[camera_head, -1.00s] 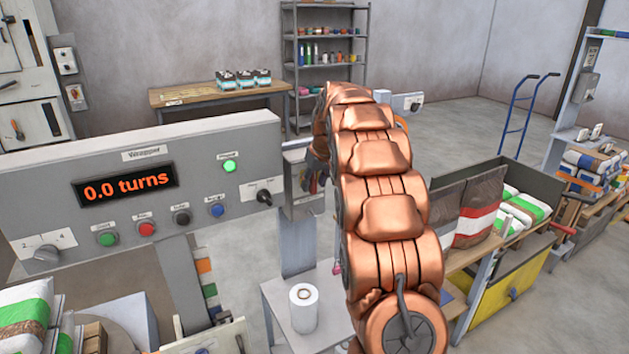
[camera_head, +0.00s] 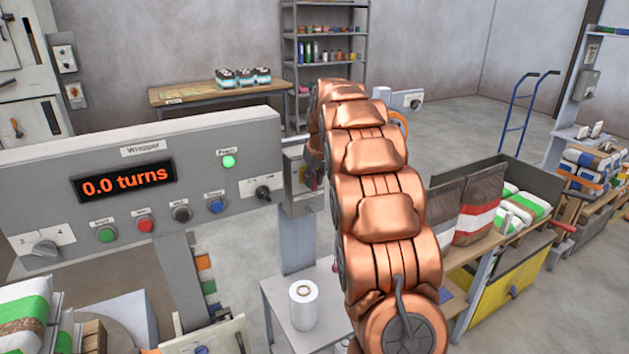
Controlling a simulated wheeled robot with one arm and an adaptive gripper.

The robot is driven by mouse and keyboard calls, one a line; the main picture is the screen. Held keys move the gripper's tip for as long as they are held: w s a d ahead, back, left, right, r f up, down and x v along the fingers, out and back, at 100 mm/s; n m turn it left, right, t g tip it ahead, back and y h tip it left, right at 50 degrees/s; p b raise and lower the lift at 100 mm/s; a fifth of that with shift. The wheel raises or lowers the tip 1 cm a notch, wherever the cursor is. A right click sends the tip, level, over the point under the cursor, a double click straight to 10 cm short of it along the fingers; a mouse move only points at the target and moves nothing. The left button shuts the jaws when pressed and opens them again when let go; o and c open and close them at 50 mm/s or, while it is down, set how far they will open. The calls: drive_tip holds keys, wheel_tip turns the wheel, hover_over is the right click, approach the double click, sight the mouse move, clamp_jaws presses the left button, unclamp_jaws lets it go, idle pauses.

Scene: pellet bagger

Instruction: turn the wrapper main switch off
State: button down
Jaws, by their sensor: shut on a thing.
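The wrapper panel (camera_head: 60,166) stands at left with a lit display reading 0.0 turns and a lit green lamp (camera_head: 229,162). A grey box (camera_head: 296,166) is at the panel's right end, partly covered by my copper arm; it looks like the main switch housing. My gripper (camera_head: 312,172) is at the box's right side, mostly hidden behind my arm, with only a dark sliver and a bit of red showing. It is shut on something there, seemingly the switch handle. The handle's position is hidden.
A black selector knob (camera_head: 263,193) and several push buttons sit on the panel front. A white film roll (camera_head: 303,304) stands on a small table below. A yellow bin (camera_head: 500,290) with bags is at right. Open floor lies behind.

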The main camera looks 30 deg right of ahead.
drive_tip(key=h+b, duration=0.3)
drive_tip(key=shift+w+a+r+n, duration=0.1)
drive_tip(key=shift+w+n, duration=0.1)
drive_tip(key=shift+n, duration=0.1)
drive_tip(key=shift+r+h+b, duration=0.25)
drive_tip(key=shift+h+b, duration=0.55)
drive_tip(key=shift+h, duration=0.2)
drive_tip(key=shift+w+r+n, duration=0.1)
drive_tip(key=shift+n, duration=0.2)
drive_tip(key=c, duration=1.1)
unclamp_jaws()
drive_tip(key=shift+c, duration=0.2)
drive_tip(key=shift+o, duration=0.5)
drive_tip(key=shift+a, duration=0.2)
drive_tip(key=shift+d+f, duration=0.2)
drive_tip(key=shift+f, duration=0.05)
drive_tip(key=v, duration=1.2)
